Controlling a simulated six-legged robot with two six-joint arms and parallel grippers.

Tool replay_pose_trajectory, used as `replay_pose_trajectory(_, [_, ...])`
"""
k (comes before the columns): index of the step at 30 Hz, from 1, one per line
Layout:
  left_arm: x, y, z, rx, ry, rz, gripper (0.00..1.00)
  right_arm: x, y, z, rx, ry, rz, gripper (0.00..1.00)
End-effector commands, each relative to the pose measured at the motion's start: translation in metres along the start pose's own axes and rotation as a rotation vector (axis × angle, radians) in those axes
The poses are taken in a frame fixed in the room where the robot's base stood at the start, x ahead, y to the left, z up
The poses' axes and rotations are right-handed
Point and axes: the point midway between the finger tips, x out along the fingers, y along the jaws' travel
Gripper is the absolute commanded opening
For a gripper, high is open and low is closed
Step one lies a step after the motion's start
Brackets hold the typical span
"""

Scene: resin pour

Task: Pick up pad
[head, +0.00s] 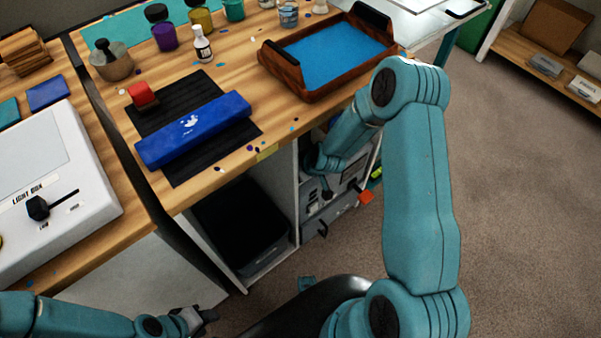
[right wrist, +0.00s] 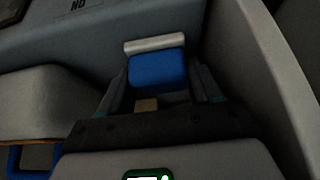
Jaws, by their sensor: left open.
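A blue block with a pale grey strip along its far edge (right wrist: 157,72) shows in the right wrist view; it may be the pad. My right gripper (right wrist: 160,84) has one finger on each side of it, and I cannot tell whether they press on it. In the head view my right arm reaches down beside the bench to the shelf unit under it, and its fingertips are hidden there. My left gripper (head: 203,317) is open and empty, low at the bottom left, below the bench edge.
The bench holds a long blue roll (head: 195,130) on a black mat (head: 180,172), a red block (head: 142,95), a wooden tray with a blue inside (head: 292,87) and several bottles. A light box (head: 85,160) stands at left. A black bin (head: 240,228) sits under the bench. The carpet at right is clear.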

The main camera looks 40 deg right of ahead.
Motion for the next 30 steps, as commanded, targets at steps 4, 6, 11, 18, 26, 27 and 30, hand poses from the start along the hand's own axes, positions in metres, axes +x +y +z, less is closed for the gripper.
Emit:
replay_pose_trajectory(4, [0.0, 0.0, 0.0, 0.0, 0.0, 0.0, 0.43, 0.0, 0.0, 0.0, 0.0, 0.0, 0.0, 0.34])
replay_pose_trajectory(6, [0.0, 0.0, 0.0, 0.0, 0.0, 0.0, 0.43, 0.0, 0.0, 0.0, 0.0, 0.0, 0.0, 0.34])
replay_pose_trajectory(11, [-0.002, 0.001, 0.0, 0.0, 0.0, 0.0, 0.43, -0.005, 0.0, -0.003, -0.001, 0.002, 0.001, 0.34])
replay_pose_trajectory(18, [-0.011, 0.004, 0.0, 0.0, 0.0, 0.0, 0.43, -0.032, 0.0, -0.019, 0.0, 0.004, 0.001, 0.34])
replay_pose_trajectory(26, [-0.002, 0.001, 0.0, 0.0, 0.0, 0.0, 0.43, -0.056, 0.001, 0.03, 0.001, -0.002, 0.0, 0.34])
replay_pose_trajectory(27, [-0.001, 0.0, 0.0, 0.0, 0.0, 0.0, 0.43, -0.062, 0.0, 0.039, 0.003, -0.001, 0.0, 0.34])
replay_pose_trajectory(30, [0.0, 0.0, 0.0, 0.0, 0.0, 0.0, 0.43, -0.076, 0.0, 0.064, 0.004, -0.002, 0.0, 0.34])
